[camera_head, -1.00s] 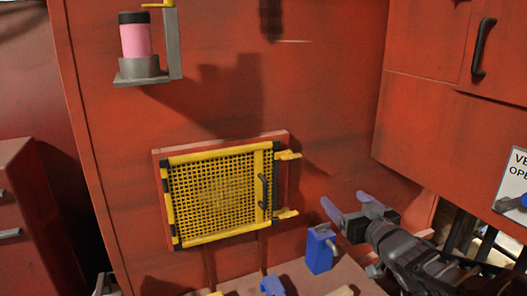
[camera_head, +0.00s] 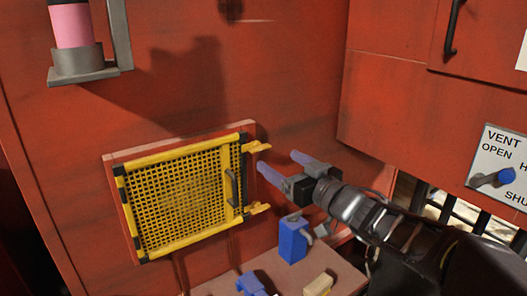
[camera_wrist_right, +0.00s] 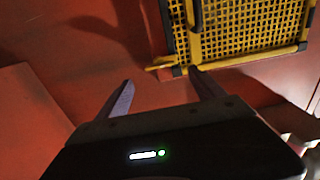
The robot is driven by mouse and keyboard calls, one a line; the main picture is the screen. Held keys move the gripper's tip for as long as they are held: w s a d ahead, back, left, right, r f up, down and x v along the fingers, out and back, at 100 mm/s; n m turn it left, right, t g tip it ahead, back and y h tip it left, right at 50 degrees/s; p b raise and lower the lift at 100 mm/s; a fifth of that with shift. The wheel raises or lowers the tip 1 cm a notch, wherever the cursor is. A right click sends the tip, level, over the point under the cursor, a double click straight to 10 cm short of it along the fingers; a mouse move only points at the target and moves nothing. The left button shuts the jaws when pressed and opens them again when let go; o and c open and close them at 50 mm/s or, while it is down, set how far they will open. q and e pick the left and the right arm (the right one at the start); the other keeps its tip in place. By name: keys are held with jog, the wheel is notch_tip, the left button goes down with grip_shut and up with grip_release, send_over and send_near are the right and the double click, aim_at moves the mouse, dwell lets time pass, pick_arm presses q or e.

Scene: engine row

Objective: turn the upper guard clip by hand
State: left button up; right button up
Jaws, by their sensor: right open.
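The yellow mesh guard (camera_head: 182,200) is shut in its frame on the red wall. Its upper guard clip (camera_head: 258,147) is a yellow tab sticking out to the right at the top corner. The lower clip (camera_head: 258,208) sticks out the same way below. My right gripper (camera_head: 287,166) is open and empty, just right of the upper clip and apart from it. In the right wrist view a yellow clip (camera_wrist_right: 160,66), apparently the upper one, lies beyond and between the two fingertips of my right gripper (camera_wrist_right: 161,76). My left gripper is not in view.
The guard's dark handle (camera_head: 231,188) stands beside the clips. Below are a blue block (camera_head: 293,240), another blue piece (camera_head: 251,285) and a tan block (camera_head: 319,285) on a ledge. A pink cylinder (camera_head: 72,25) sits in a bracket at upper left. A vent panel (camera_head: 500,160) is at right.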

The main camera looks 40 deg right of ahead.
aim_at(262, 150)
jog(key=shift+w, duration=0.15)
jog(key=w, duration=0.7)
jog(key=shift+w+d+p, duration=0.15)
jog(key=shift+w+p, duration=0.05)
jog(key=shift+p, duration=0.2)
jog(key=shift+c, duration=0.5)
jog(key=c, duration=1.3)
jog(key=shift+o, duration=0.2)
